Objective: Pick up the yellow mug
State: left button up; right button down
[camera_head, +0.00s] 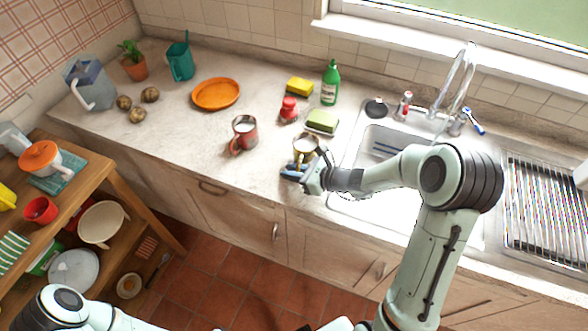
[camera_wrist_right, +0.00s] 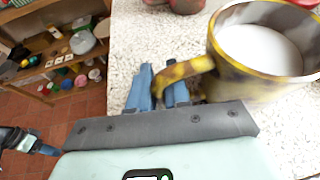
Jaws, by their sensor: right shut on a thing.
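The yellow mug (camera_head: 305,148) is near the front edge of the counter, left of the sink. In the right wrist view the mug (camera_wrist_right: 245,80) is worn yellow and dark, with white inside, and its handle points left. My right gripper (camera_head: 293,173) is at the mug's front side. In the right wrist view its blue fingers (camera_wrist_right: 160,88) are shut on the handle. The mug looks upright; whether it touches the counter is not clear. My left arm (camera_head: 75,308) shows at the lower left, but its gripper is not visible in the head view.
A red mug (camera_head: 244,132) stands left of the yellow mug. The sink (camera_head: 345,170) is at the right. An orange plate (camera_head: 216,94) lies farther left, with bare counter around it.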

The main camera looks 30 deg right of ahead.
jog(key=shift+r, duration=1.25)
pick_arm(q)
jog(key=w+r+p, duration=0.3)
jog(key=w+r, duration=0.1)
jog(key=shift+r, duration=0.15)
pick_arm(e)
notch_tip(320, 180, up, 17)
